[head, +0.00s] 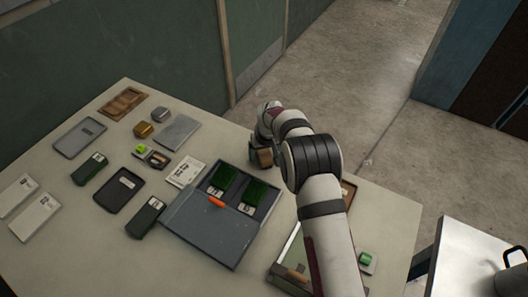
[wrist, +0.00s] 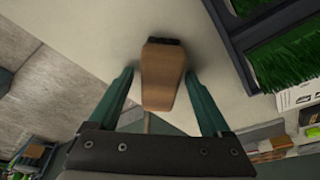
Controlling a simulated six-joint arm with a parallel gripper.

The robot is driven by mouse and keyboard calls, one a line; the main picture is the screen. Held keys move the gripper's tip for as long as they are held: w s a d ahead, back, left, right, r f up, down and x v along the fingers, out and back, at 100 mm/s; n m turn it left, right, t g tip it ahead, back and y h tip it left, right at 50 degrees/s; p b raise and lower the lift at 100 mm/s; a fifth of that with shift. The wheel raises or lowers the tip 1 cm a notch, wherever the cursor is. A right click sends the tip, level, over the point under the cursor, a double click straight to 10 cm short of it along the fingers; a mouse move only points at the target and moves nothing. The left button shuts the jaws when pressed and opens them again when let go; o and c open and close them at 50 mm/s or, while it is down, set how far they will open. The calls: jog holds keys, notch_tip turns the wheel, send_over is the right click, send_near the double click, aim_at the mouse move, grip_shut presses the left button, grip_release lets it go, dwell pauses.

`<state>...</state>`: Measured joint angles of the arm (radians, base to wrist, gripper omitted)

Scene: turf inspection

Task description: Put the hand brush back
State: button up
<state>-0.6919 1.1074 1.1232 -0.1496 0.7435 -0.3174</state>
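The hand brush (wrist: 163,80) appears as a tan wooden block with dark bristles at its far end. In the wrist view it lies between the two teal fingers of my gripper (wrist: 160,78). A gap shows at the left finger and a narrow one at the right, so the gripper looks open around it. In the head view the brown block (head: 264,157) is just below my wrist, at the table's far edge. My arm hides part of that area, and the fingers are hard to make out there. I cannot tell which spot is the brush's own place.
A grey case (head: 205,235) with two green turf samples (head: 222,181) and an orange piece (head: 216,202) is left of my gripper. A tray (head: 280,277) with a wooden-handled item is partly behind my arm.

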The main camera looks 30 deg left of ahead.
jog(key=v, duration=1.2)
jog(key=s+d+r+m, duration=0.2)
jog(key=d+r, duration=0.2)
jog(key=d, duration=0.3)
jog(key=s+d+r+m, duration=0.2)
jog(key=d+r, duration=0.3)
jog(key=d, duration=0.3)
jog(key=s+d+r+m+g, duration=0.25)
jog(key=s+d+m, duration=0.35)
jog(key=s+d, duration=0.6)
jog(key=s+d+m, duration=0.2)
jog(key=s, duration=0.4)
jog(key=s+d+f+m, duration=0.1)
jog(key=s+d+m, duration=0.1)
jog(key=s, duration=0.5)
jog(key=shift+s+d+f+m, duration=0.15)
jog(key=shift+d+f+m, duration=0.15)
jog(key=shift+d, duration=0.15)
